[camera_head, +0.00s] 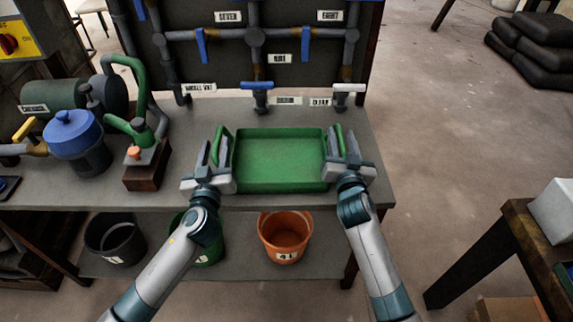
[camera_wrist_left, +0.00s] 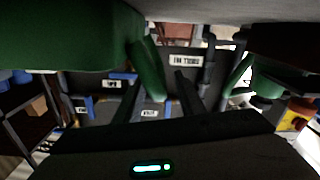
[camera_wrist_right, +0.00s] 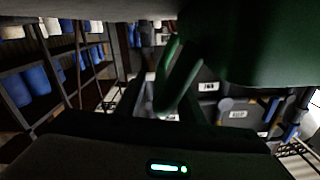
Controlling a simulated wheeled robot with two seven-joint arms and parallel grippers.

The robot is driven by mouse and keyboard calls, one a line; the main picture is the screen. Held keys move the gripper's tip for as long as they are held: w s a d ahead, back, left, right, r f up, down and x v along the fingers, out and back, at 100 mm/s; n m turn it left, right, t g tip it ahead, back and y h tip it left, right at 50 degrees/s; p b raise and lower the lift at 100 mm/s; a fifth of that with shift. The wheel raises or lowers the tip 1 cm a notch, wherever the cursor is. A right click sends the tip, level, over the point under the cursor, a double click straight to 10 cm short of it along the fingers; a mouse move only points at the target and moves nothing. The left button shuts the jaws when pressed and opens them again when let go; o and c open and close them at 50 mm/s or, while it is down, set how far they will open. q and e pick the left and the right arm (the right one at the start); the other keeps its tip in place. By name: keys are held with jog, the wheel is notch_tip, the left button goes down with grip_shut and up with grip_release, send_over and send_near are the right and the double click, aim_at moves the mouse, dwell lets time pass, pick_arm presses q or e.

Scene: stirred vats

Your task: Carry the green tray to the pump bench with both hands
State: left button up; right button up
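The green tray (camera_head: 280,187) looks level and empty. It appears to rest on the grey bench top (camera_head: 376,188), near its front edge, though its underside is hidden. My left gripper (camera_head: 218,148) is at its left handle, and my right gripper (camera_head: 339,146) is at its right handle. Both look open, with a handle between the fingers. In the left wrist view the left handle (camera_wrist_left: 152,70) stands between spread fingers with a gap on one side. In the right wrist view the right handle (camera_wrist_right: 176,85) also stands between spread fingers.
A blue-topped pump (camera_head: 73,133) and a green valve unit (camera_head: 135,130) stand left of the tray. Labelled pipes with a blue valve (camera_head: 258,90) are behind it. Buckets, including an orange one (camera_head: 284,238), sit below. A wooden table (camera_head: 520,225) is at right. Floor between is clear.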

pick_arm(q)
jog(key=s, duration=0.9)
jog(key=shift+s+a, duration=0.15)
jog(key=shift+s, duration=0.05)
pick_arm(e)
jog(key=s, duration=1.2)
jog(key=shift+a, duration=0.1)
pick_arm(q)
jog(key=shift+s, duration=0.1)
pick_arm(e)
jog(key=shift+s+f, duration=0.1)
dwell(0.3)
